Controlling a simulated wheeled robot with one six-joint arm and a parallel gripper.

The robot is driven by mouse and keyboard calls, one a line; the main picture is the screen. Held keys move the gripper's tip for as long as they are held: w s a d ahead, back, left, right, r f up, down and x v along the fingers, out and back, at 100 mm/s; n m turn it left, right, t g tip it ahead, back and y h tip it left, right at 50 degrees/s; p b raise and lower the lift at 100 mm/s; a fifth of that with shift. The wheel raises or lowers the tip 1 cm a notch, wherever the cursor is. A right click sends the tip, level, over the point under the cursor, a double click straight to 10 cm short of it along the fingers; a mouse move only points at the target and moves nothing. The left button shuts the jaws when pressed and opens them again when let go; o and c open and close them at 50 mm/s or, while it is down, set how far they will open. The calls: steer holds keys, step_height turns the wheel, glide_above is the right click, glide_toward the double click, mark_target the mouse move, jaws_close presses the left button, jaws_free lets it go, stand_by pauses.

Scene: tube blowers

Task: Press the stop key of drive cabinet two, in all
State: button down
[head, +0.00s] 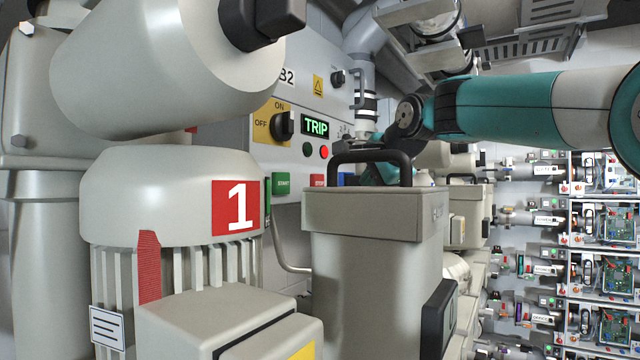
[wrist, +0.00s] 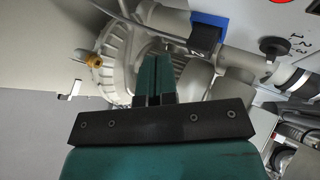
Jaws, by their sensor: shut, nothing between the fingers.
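A grey drive cabinet (head: 345,105), whose label ends in "B2", stands behind the machinery in the head view. Its green display (head: 316,126) reads TRIP. Below are a green START key (head: 283,184) and a red STOP key (head: 317,180), the latter partly hidden by a grey box. The yellow selector (head: 273,122) has ON and OFF marks. In the wrist view my gripper (wrist: 155,58) is shut and empty, pointing toward pale, ribbed round machinery (wrist: 120,55). In the head view its fingertips are hidden behind the box and handle. No STOP key is recognisable in the wrist view.
A grey box (head: 375,235) with a black handle (head: 372,158) stands before the cabinet. A blower (head: 170,195) marked 1 fills the left. A blue-and-black part (wrist: 207,33) lies right of my fingers. Racks of circuit boards (head: 605,220) stand at right.

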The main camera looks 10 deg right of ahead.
mark_target(318, 183)
steer(key=w+a+p, duration=0.4)
steer(key=w+a, duration=0.1)
steer(key=shift+w+a, duration=0.25)
steer(key=shift+w+a+r+p, duration=0.1)
steer(key=shift+p, duration=0.25)
stand_by(1.7)
steer(key=shift+w+a, duration=0.2)
steer(key=shift+w+a+p, duration=0.3)
steer(key=shift+p, duration=0.25)
stand_by(0.6)
steer(key=shift+s+d, duration=0.1)
steer(key=shift+s+d+b, duration=0.45)
steer(key=shift+s+b, duration=0.05)
steer(key=shift+b, duration=0.15)
